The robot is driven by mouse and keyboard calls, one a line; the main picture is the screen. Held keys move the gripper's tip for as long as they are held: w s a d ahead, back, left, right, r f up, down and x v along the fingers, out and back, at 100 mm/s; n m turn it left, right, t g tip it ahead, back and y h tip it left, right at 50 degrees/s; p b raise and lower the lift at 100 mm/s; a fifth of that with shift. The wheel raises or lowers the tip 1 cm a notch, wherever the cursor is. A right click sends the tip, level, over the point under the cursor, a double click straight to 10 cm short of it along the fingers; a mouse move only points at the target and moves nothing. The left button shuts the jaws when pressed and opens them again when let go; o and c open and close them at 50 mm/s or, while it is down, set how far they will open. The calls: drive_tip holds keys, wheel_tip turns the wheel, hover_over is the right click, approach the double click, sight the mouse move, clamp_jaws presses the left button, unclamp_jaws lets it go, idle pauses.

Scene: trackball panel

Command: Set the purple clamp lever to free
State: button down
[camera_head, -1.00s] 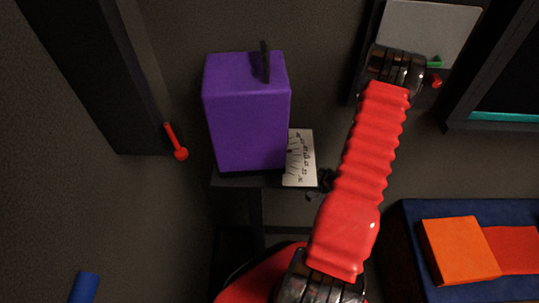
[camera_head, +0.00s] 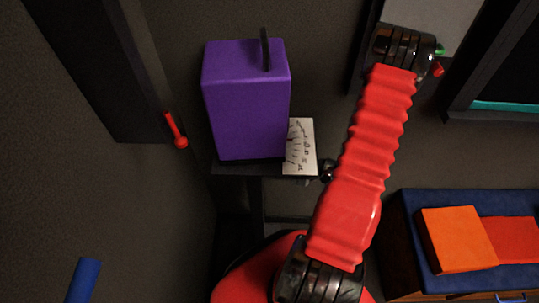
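A purple box-shaped housing (camera_head: 246,105) stands on a dark stand left of centre. A thin dark upright lever (camera_head: 265,50) sticks up at its top, near the right side; I take this to be the clamp lever, but no free mark can be read. A white plate with a printed scale (camera_head: 300,147) is beside the housing's lower right. My red arm rises from the bottom centre to a dark joint at the upper right, apart from the housing in the picture. My gripper does not show.
A red handle (camera_head: 176,130) is on the dark panel at left. A blue cylinder (camera_head: 83,280) is at the lower left. An orange block (camera_head: 458,240) and a red block (camera_head: 511,243) lie on a blue-topped cabinet (camera_head: 420,207) at right. A grey panel (camera_head: 450,20) is behind my arm's joint.

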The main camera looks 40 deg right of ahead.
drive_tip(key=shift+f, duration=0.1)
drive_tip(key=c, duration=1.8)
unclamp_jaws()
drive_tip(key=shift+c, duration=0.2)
